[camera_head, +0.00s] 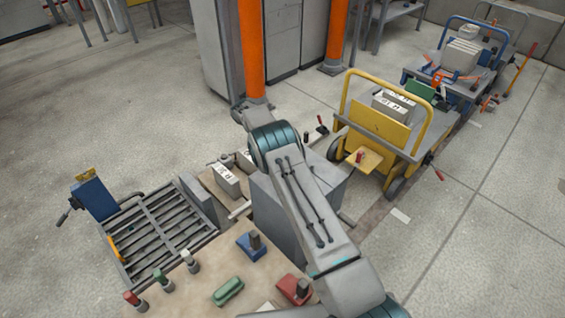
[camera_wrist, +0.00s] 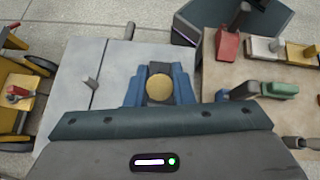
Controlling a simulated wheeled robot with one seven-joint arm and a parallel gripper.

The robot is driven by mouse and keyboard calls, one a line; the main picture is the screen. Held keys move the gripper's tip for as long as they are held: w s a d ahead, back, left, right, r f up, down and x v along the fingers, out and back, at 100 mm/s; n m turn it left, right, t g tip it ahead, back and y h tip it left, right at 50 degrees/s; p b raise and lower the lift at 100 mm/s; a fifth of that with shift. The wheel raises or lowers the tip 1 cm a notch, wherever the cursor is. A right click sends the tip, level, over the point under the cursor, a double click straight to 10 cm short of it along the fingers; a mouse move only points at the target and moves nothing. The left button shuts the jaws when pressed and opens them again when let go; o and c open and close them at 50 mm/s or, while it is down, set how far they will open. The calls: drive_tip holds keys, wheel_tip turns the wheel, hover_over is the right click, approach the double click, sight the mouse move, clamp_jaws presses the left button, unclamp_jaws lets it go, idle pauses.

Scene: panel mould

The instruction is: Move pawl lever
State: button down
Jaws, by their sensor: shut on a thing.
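In the wrist view my gripper (camera_wrist: 159,76) has its blue fingers closed on a round tan knob (camera_wrist: 159,89) above a grey flat top (camera_wrist: 75,110). I cannot tell whether this knob belongs to the pawl lever. A small grey peg (camera_wrist: 129,31) shows at the top's far edge. In the head view my arm hides the gripper and the knob; the grey box (camera_head: 333,188) shows partly behind the arm.
A tan board (camera_head: 200,268) carries a green block (camera_head: 228,291), a blue block (camera_head: 250,246), a red block (camera_head: 294,290) and several pegs. A slatted roller frame (camera_head: 160,225) lies left, with a blue crank unit (camera_head: 94,198). A yellow cart (camera_head: 380,130) stands beyond the box. Open floor lies at far left.

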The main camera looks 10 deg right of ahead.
drive_tip(key=c, duration=1.3)
unclamp_jaws()
drive_tip(key=shift+o, duration=0.2)
wheel_tip(320, 180, up, 5)
drive_tip(key=shift+f+p, duration=0.15)
drive_tip(key=shift+p, duration=0.2)
drive_tip(key=s+d+r+p, duration=0.1)
drive_tip(key=s+d+r, duration=0.4)
drive_tip(key=d, duration=0.5)
drive_tip(key=shift+d+r, duration=0.3)
drive_tip(key=shift+r, duration=0.35)
